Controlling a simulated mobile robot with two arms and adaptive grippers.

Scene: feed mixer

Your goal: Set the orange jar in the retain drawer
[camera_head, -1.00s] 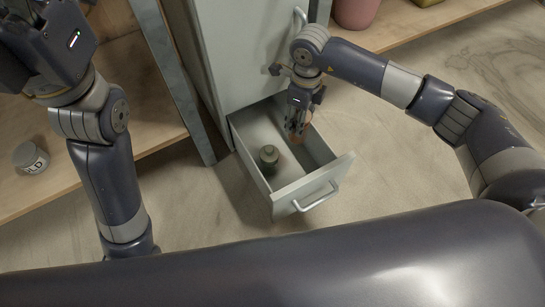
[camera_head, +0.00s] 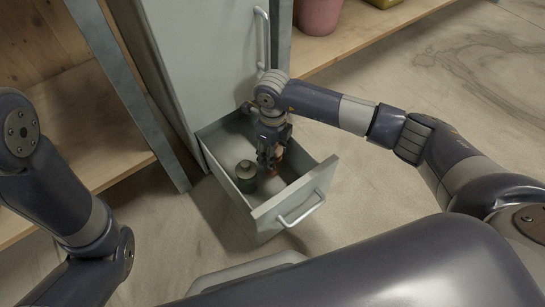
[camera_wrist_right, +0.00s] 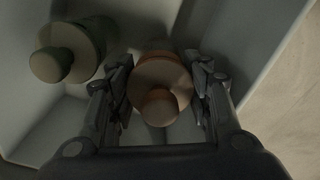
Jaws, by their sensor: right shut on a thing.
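The retain drawer (camera_head: 323,182) is pulled open from the grey cabinet. My right gripper (camera_head: 268,160) points down inside it. In the right wrist view my right gripper (camera_wrist_right: 162,100) is shut on the orange jar (camera_wrist_right: 160,90), with a finger on each side of its round lid and knob. In the head view the orange jar (camera_head: 279,156) is mostly hidden behind the fingers. I cannot tell whether its base touches the drawer floor. My left gripper is outside the head view; only part of the left arm shows.
A dark green jar (camera_head: 247,178) stands in the drawer, left of the orange jar; it also shows in the right wrist view (camera_wrist_right: 72,52). The grey cabinet (camera_head: 200,60) rises behind the drawer. A wooden shelf (camera_head: 350,45) with a pink pot (camera_head: 319,14) is at the right back.

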